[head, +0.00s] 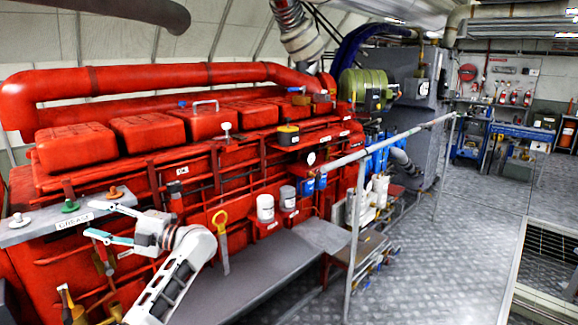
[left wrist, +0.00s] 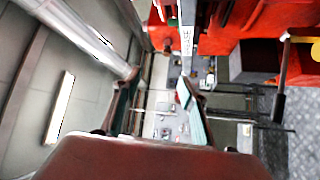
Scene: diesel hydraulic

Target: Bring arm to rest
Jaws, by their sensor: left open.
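My left arm comes up from the bottom edge. In the left wrist view, the fingers of my left gripper (left wrist: 157,88) also show apart and empty. My right gripper and arm are not in view.
Grease fittings (head: 70,206) stand on the ledge near the fingers. A yellow-handled tool (head: 221,240), a white can (head: 265,208) and a grey can (head: 288,198) are by the engine. A grey bench (head: 265,280) and a handrail (head: 355,235) lie right. The metal floor (head: 450,230) is open beyond.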

